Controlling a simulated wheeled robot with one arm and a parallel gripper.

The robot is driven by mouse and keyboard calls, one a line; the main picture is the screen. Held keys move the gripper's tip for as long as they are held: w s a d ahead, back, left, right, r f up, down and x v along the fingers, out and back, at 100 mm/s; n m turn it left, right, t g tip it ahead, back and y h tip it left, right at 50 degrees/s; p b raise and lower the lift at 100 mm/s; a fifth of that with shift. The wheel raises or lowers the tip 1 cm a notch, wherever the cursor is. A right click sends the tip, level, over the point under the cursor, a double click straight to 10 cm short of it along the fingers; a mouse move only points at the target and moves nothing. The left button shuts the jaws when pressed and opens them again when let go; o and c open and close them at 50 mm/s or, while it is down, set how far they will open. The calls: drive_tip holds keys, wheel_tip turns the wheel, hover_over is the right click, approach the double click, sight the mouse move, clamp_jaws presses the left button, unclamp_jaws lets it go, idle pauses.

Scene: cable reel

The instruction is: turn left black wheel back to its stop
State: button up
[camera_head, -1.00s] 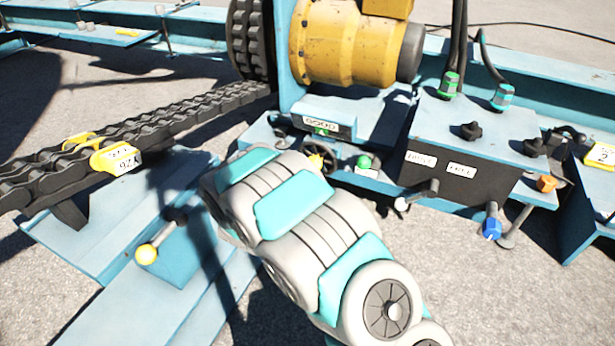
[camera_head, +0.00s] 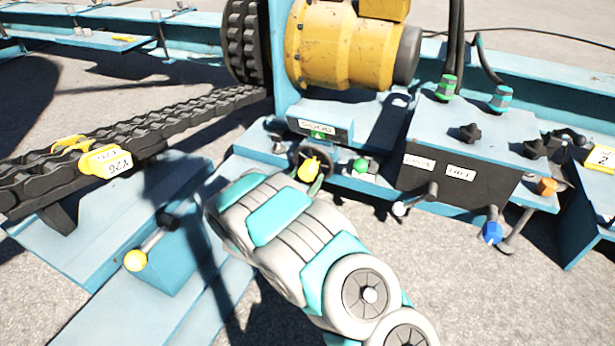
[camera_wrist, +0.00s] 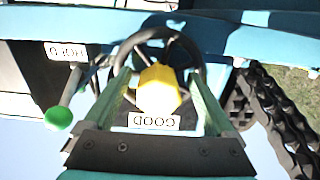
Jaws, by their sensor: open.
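The black wheel (camera_head: 299,156) is on the teal frame below the yellow motor, left of the green knob. In the wrist view the wheel (camera_wrist: 182,41) shows as a dark ring at top centre. A yellow knob (camera_head: 310,168) stands in front of it. In the wrist view this knob (camera_wrist: 158,90) lies between the fingers and hides part of the wheel. My gripper (camera_wrist: 157,76) is open, one finger on each side of the knob. I cannot tell whether the fingers touch the knob or rim. In the head view my arm hides most of the gripper.
A green knob (camera_head: 361,165) stands close to the right of the wheel. A control box (camera_head: 455,165) with black knobs and levers is further right. The yellow motor (camera_head: 345,45) is above.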

drive_tip(key=shift+w+d, duration=0.2)
drive_tip(key=shift+w, duration=0.25)
clamp_jaws()
idle(0.6)
